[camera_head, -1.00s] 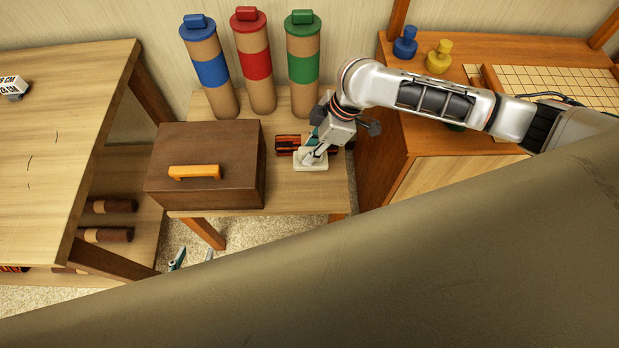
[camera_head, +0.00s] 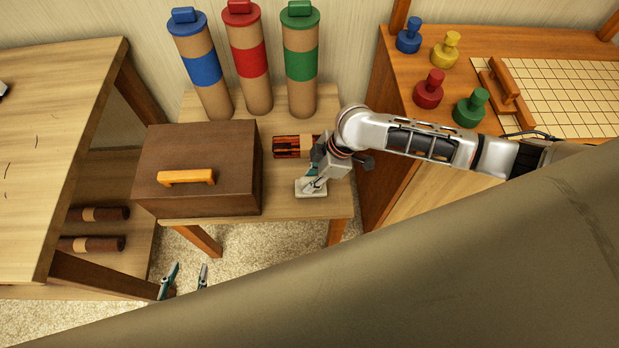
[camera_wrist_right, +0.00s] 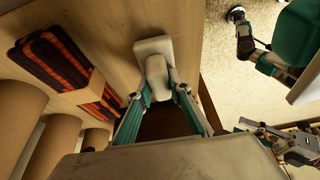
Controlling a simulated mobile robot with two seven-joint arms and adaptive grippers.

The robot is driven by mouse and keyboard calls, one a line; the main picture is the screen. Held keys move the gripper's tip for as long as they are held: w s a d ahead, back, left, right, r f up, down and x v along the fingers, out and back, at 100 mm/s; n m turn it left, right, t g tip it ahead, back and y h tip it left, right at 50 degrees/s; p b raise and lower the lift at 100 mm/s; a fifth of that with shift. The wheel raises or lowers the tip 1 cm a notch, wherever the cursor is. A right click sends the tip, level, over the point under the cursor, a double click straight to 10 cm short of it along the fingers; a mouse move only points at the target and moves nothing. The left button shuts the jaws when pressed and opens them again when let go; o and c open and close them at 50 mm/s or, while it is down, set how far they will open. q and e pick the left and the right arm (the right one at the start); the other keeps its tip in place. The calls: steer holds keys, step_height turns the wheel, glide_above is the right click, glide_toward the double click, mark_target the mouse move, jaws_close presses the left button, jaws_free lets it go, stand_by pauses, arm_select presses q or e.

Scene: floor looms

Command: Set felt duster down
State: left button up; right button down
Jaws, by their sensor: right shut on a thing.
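The felt duster (camera_head: 309,193) is a pale flat block with a small grip, seen at the front right of the small wooden table (camera_head: 285,206). In the right wrist view, the duster (camera_wrist_right: 153,46) shows its pale base beyond the fingers. My right gripper (camera_head: 314,184) is shut on its grip from above; its two fingers (camera_wrist_right: 159,92) flank the grip in the wrist view. The duster looks level and on or very close to the tabletop; I cannot tell whether it touches. My left gripper (camera_head: 186,274) is low over the carpet, fingers apart and empty.
A brown box (camera_head: 205,150) with an orange handle fills the table's left side. A striped dark-red bundle (camera_head: 288,147) lies behind the duster. Blue, red and green banded tubes (camera_head: 250,62) stand at the back. A cabinet (camera_head: 400,85) with colored knobs stands right.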

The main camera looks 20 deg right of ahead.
steer(key=shift+w+r, duration=0.1)
steer(key=shift+r, duration=0.1)
steer(key=c, duration=1.8)
jaws_free()
steer(key=shift+f, duration=0.2)
steer(key=shift+c, duration=0.2)
arm_select(q)
steer(key=shift+w+r, duration=0.1)
steer(key=shift+r, duration=0.1)
arm_select(e)
steer(key=shift+r, duration=0.1)
